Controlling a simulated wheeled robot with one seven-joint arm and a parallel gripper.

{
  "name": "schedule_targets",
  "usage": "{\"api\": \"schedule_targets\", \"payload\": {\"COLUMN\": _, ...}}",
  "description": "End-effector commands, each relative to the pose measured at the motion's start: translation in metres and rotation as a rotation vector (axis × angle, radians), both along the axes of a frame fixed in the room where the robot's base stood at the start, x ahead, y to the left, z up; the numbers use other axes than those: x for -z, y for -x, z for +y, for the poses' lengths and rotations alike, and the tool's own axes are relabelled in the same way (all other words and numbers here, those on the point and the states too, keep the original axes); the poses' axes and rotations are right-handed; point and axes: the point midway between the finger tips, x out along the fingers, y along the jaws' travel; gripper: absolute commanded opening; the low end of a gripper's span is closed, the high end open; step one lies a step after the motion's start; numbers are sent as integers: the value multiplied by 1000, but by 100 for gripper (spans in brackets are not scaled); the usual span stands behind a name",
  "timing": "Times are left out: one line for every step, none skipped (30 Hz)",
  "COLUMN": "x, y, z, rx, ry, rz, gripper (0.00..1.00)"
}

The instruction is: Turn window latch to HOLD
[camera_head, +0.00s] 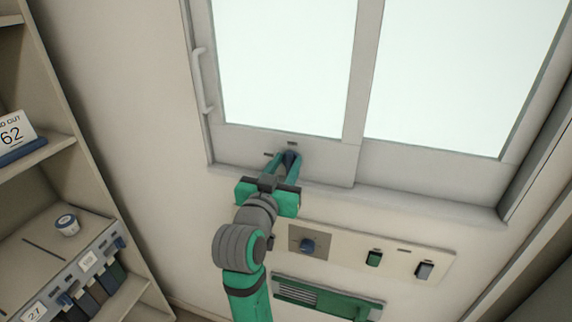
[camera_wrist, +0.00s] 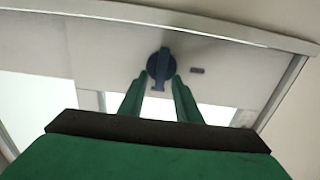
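The window latch is a dark blue round knob with a raised grip bar (camera_wrist: 158,68), on the pale lower rail of the sliding window. In the head view the latch (camera_head: 290,158) is partly covered by my gripper (camera_head: 286,155). In the wrist view the two green fingers of my gripper (camera_wrist: 160,82) reach up to the latch, one on each side of its bar. Gaps seem to show between the fingers and the bar, so the gripper looks open around it. Small dark label marks (camera_wrist: 197,70) sit beside the latch; their words are too small to read.
Below the window is a wall panel with a blue knob (camera_head: 307,246), a green switch (camera_head: 374,258) and a grey switch (camera_head: 424,270). A green-framed vent (camera_head: 325,298) lies lower. A window handle (camera_head: 203,80) is at left. A shelf unit (camera_head: 75,170) stands far left.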

Motion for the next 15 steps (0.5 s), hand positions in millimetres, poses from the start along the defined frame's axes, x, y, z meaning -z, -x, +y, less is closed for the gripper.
{"api": "schedule_targets", "payload": {"x": 0, "y": 0, "z": 0, "rx": 0, "ry": 0, "rz": 0, "gripper": 30}}
{"api": "schedule_targets", "payload": {"x": 0, "y": 0, "z": 0, "rx": 0, "ry": 0, "rz": 0, "gripper": 30}}
{"api": "schedule_targets", "payload": {"x": 0, "y": 0, "z": 0, "rx": 0, "ry": 0, "rz": 0, "gripper": 30}}
{"api": "schedule_targets", "payload": {"x": 0, "y": 0, "z": 0, "rx": 0, "ry": 0, "rz": 0, "gripper": 30}}
{"api": "schedule_targets", "payload": {"x": 0, "y": 0, "z": 0, "rx": 0, "ry": 0, "rz": 0, "gripper": 30}}
{"api": "schedule_targets", "payload": {"x": 0, "y": 0, "z": 0, "rx": 0, "ry": 0, "rz": 0, "gripper": 26}}
{"api": "schedule_targets", "payload": {"x": 0, "y": 0, "z": 0, "rx": 0, "ry": 0, "rz": 0, "gripper": 18}}
{"api": "schedule_targets", "payload": {"x": 0, "y": 0, "z": 0, "rx": 0, "ry": 0, "rz": 0, "gripper": 11}}
{"api": "schedule_targets", "payload": {"x": 0, "y": 0, "z": 0, "rx": 0, "ry": 0, "rz": 0, "gripper": 2}}
{"api": "schedule_targets", "payload": {"x": 0, "y": 0, "z": 0, "rx": 0, "ry": 0, "rz": 0, "gripper": 0}}
{"api": "schedule_targets", "payload": {"x": 0, "y": 0, "z": 0, "rx": 0, "ry": 0, "rz": 0, "gripper": 0}}
{"api": "schedule_targets", "payload": {"x": 0, "y": 0, "z": 0, "rx": 0, "ry": 0, "rz": 0, "gripper": 0}}
{"api": "schedule_targets", "payload": {"x": 0, "y": 0, "z": 0, "rx": 0, "ry": 0, "rz": 0, "gripper": 0}}
{"api": "schedule_targets", "payload": {"x": 0, "y": 0, "z": 0, "rx": 0, "ry": 1, "rz": 0, "gripper": 0}}
{"api": "schedule_targets", "payload": {"x": 0, "y": 0, "z": 0, "rx": 0, "ry": 2, "rz": 1, "gripper": 0}}
